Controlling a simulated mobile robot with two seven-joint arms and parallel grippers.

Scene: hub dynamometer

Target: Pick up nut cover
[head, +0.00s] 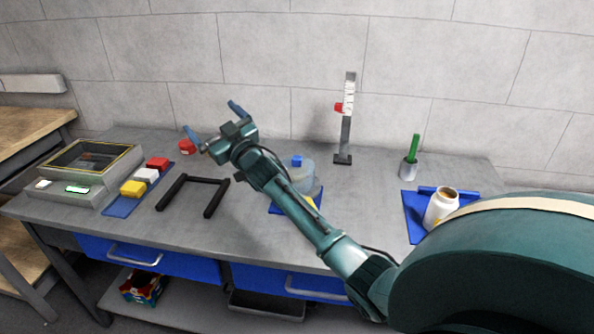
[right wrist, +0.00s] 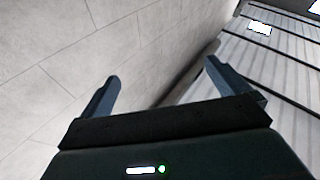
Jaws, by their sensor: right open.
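No thing in view is clearly recognisable as the nut cover. A small red round object (head: 187,146) sits at the back of the grey bench (head: 270,238), just left of my right gripper in the head view. A red block (head: 157,163), a white block (head: 147,175) and a yellow block (head: 132,188) stand on a blue mat (head: 120,208). My right gripper (head: 212,122) is raised above the bench, open and empty. In the right wrist view its open fingers (right wrist: 162,70) face wall and ceiling, with no object between them. My left gripper is out of view.
A black U-shaped frame (head: 192,180) lies mid-bench. A clear container with a blue top (head: 297,160) is partly behind my arm. A tall gauge stand (head: 346,130), a cup with a green stick (head: 409,167) and a white jar (head: 440,208) stand farther right. A boxed instrument (head: 65,185) occupies the left.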

